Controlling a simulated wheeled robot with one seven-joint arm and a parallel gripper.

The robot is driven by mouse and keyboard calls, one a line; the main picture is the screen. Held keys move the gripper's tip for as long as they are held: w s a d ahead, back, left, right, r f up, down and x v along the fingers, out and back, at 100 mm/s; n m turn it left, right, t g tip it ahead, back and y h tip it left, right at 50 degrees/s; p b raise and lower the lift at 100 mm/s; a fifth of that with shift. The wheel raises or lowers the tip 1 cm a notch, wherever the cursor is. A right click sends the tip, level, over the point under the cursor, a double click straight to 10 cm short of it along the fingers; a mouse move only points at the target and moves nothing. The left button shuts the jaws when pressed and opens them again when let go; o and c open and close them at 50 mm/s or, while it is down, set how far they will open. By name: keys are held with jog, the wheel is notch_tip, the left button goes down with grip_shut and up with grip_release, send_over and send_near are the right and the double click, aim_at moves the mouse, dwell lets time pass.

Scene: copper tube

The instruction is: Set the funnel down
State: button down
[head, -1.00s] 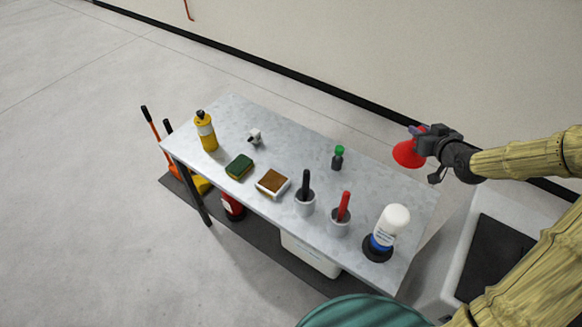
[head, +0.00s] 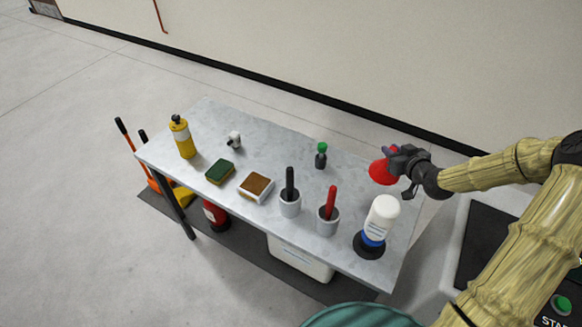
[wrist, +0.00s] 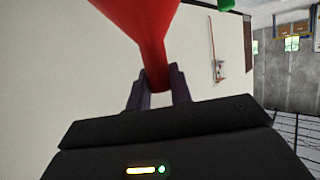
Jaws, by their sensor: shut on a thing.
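The red funnel (head: 382,172) is in my gripper (head: 392,160), over the right back part of the grey metal table (head: 240,118) in the head view. In the wrist view the funnel (wrist: 140,25) has its wide end away from the gripper. My gripper (wrist: 157,85) is shut on its narrow stem, with one dark finger on each side. The head view does not show clearly how high the funnel is above the tabletop.
A white bottle (head: 381,218) stands in front of the funnel, and a small green-capped bottle (head: 321,156) stands to its left. Two cups with a black handle (head: 290,184) and a red handle (head: 331,203) stand nearby. A sponge (head: 220,171) and yellow bottle (head: 183,138) are farther left.

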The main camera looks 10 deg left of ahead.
aim_at(385, 173)
jog(key=shift+f, duration=0.1)
jog(key=shift+f+p, duration=0.3)
jog(key=shift+f, duration=2.5)
jog(key=shift+f, duration=2.1)
jog(key=shift+f, duration=0.15)
jog(key=c, duration=1.3)
grip_release()
jog(key=shift+o, duration=0.2)
